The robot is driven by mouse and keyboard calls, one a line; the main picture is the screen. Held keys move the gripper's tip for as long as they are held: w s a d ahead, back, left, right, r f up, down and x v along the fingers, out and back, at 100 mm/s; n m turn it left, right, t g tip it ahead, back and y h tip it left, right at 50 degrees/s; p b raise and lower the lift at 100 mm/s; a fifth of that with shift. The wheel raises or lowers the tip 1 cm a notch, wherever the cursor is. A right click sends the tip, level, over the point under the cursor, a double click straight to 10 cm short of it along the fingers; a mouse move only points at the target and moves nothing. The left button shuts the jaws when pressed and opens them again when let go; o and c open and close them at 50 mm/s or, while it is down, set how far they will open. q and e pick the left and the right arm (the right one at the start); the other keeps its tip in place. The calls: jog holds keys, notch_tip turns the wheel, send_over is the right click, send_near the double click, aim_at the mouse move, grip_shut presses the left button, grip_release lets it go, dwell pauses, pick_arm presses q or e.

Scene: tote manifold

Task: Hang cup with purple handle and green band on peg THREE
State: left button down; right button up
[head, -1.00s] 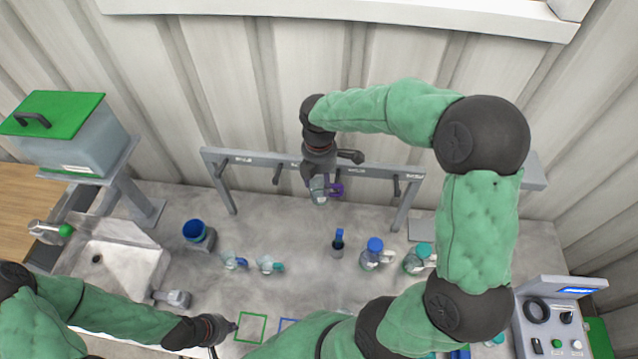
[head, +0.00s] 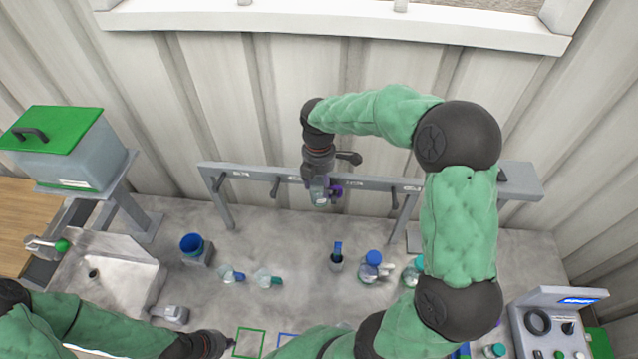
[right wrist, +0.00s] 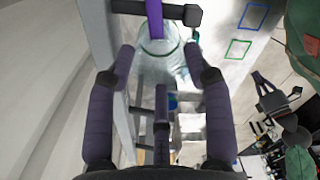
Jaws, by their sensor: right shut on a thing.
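The clear cup with a purple handle (head: 336,190) is in my right gripper (head: 318,186), in front of the grey rail (head: 245,174), right of its middle. In the right wrist view the clear cup body (right wrist: 157,48) sits between the two fingers. Its purple handle (right wrist: 154,16) crosses a dark peg with a square end (right wrist: 192,15); I cannot tell whether the peg is inside the handle loop. Other pegs show at the left (head: 275,187) and right (head: 394,197). My left gripper (head: 222,343) is low at the left, its fingers unclear.
Several cups stand on the counter below, including a blue-topped one (head: 372,262) and two lying left of centre (head: 268,279). A control box (head: 550,325) is at the right. Green and blue outlines mark the front counter.

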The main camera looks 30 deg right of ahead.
dwell(0.3)
jog(key=o, duration=1.6)
jog(key=shift+c, duration=0.2)
notch_tip(320, 180, up, 9)
jog(key=p, duration=0.6)
jog(key=shift+w, duration=0.15)
dwell(0.4)
